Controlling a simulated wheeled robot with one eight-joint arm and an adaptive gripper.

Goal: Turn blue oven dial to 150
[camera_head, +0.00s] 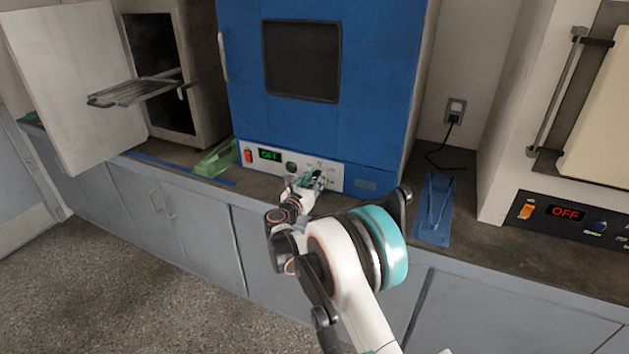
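The blue oven (385,80) stands on the counter in the upper middle, its door shut. Its white control panel (262,168) runs along the bottom and has a red switch (248,156), a display (270,155) reading OFF in green and a round dark green knob (291,167). My gripper (314,179) is right at the panel, just right of and below this knob. It covers part of the panel there, so a dial behind it may be hidden. The fingers are small and I cannot tell whether they are open, shut or touching anything.
A white oven (52,70) with its door open and a rack (135,92) sticking out is at left. A green holder (216,160) and a blue holder (434,208) lie on the counter. Another oven (520,120) at right has a display (565,213) reading OFF.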

